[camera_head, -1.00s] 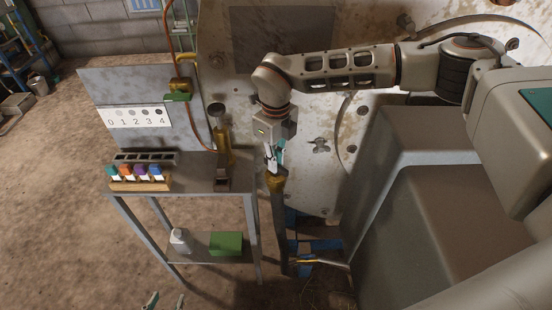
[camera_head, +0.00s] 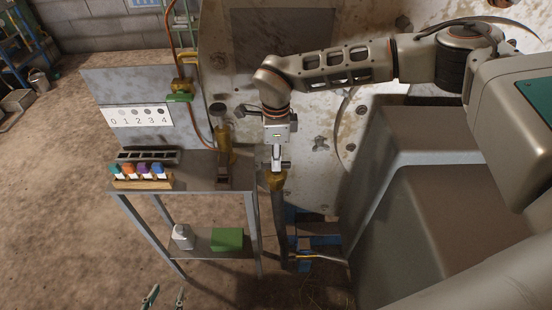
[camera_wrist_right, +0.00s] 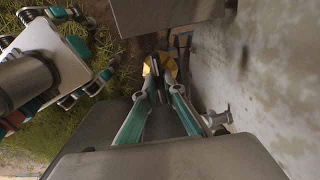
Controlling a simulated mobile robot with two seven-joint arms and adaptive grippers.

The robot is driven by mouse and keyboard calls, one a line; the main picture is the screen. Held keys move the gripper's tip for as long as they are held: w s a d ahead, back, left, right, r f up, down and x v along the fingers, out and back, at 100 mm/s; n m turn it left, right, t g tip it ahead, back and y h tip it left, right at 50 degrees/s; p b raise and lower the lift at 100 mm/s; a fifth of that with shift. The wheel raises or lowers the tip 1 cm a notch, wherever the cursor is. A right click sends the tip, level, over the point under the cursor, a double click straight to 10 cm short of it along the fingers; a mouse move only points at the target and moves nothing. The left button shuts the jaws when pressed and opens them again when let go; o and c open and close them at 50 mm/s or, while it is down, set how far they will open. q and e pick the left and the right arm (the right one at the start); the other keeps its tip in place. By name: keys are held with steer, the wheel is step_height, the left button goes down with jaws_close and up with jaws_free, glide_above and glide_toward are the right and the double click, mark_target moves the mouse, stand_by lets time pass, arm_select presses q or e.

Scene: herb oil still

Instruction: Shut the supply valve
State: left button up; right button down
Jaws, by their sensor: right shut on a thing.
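The supply valve looks to be the brass valve (camera_head: 275,181) on top of an upright dark pipe, right of the metal bench. My right gripper (camera_head: 277,164) points straight down onto it. In the right wrist view, the right gripper (camera_wrist_right: 158,88) is shut on a thin dark piece, apparently the valve's handle, in front of the brass body (camera_wrist_right: 161,68). The fingers hide most of the handle, so its angle is hard to tell. My left gripper (camera_head: 165,298) shows only its fingertips at the bottom edge, apart and empty, away from the valve.
The bench (camera_head: 203,184) carries a wooden rack (camera_head: 142,184) of colour-topped bottles and a brass fitting (camera_head: 223,145). A number card (camera_head: 139,117) is on its back panel. A large stained metal wall (camera_head: 300,110) stands close behind the valve. The floor at left is mostly clear.

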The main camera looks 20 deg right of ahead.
stand_by(0.4)
steer(key=c, duration=2.1)
jaws_free()
steer(key=shift+c, duration=0.2)
step_height(320, 180, up, 12)
